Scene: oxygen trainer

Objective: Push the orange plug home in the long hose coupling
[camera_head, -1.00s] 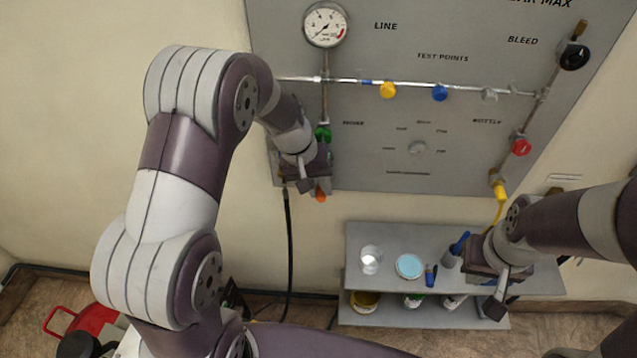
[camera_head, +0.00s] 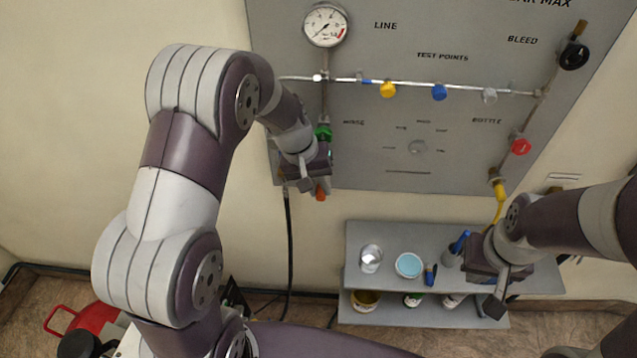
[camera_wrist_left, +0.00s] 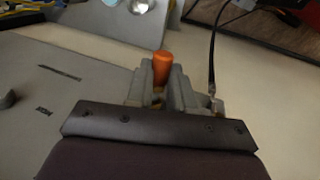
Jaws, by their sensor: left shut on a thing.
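The orange plug (camera_head: 320,193) shows below my left gripper (camera_head: 305,185) in the head view, near the lower left of the grey panel. In the left wrist view the plug (camera_wrist_left: 162,68) sticks out upright between the grey fingers of my left gripper (camera_wrist_left: 163,88), which is shut on it. The long hose coupling is hidden behind the gripper, so I cannot tell how the plug sits against it. A black hose (camera_head: 289,240) hangs down just left of the plug. My right gripper (camera_head: 497,292) is in front of the shelf; its jaw state is unclear.
The grey panel (camera_head: 420,120) carries a gauge (camera_head: 325,25), a green knob (camera_head: 323,133), other coloured knobs and a pipe. Below, a grey shelf (camera_head: 385,237) holds a clear cup, a blue dish and small tools. A red object (camera_head: 85,319) lies on the floor at left.

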